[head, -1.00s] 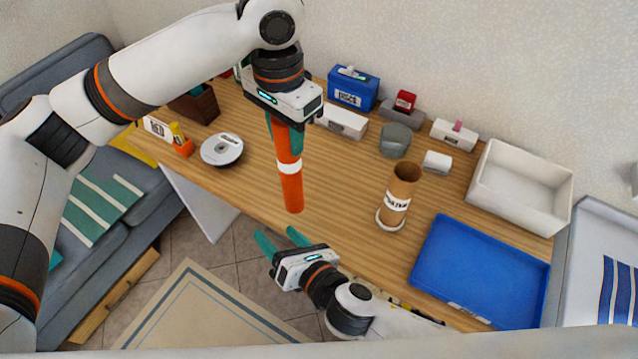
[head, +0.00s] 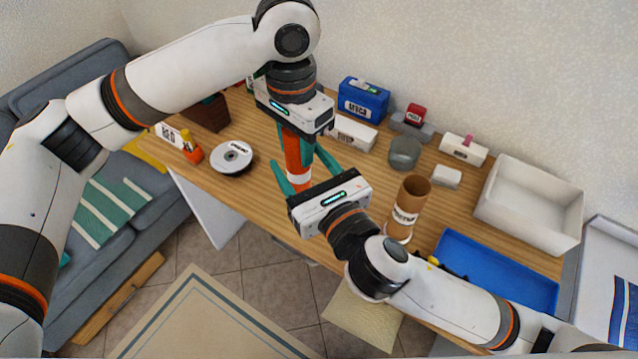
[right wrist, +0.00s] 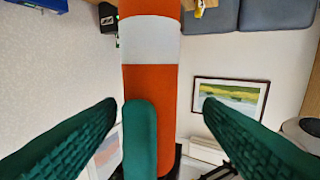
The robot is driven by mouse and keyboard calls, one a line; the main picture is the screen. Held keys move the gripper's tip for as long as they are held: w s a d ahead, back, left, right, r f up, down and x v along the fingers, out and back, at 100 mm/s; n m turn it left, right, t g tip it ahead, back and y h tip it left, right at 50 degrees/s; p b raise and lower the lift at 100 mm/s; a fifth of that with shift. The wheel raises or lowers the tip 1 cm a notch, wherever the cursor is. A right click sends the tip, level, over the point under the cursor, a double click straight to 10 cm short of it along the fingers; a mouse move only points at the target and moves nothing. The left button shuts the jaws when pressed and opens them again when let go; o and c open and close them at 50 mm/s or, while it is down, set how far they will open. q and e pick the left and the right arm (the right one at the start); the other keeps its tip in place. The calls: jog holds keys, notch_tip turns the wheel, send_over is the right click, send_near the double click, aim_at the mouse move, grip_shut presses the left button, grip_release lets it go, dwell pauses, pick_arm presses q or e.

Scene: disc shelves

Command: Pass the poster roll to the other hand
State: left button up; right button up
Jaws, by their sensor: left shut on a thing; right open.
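The orange poster roll (head: 292,150) with a white band hangs upright above the table in the head view. My left gripper (head: 295,132) is shut on its upper part. My right gripper (head: 300,172) is open, its green fingers on either side of the roll's lower part, whose end is hidden behind the gripper body. In the right wrist view the roll (right wrist: 152,85) stands between the spread right fingers (right wrist: 160,125), with gaps on both sides. A green finger of the left gripper lies against the roll there.
On the wooden table (head: 260,125) stand a brown tube (head: 410,195), a disc stack (head: 232,156), a blue box (head: 362,99), a white bin (head: 530,205) and a blue tray (head: 500,270). The tray is partly behind my right arm. Small boxes line the back edge.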

jog(key=shift+x, duration=2.35)
jog(key=shift+s, duration=0.1)
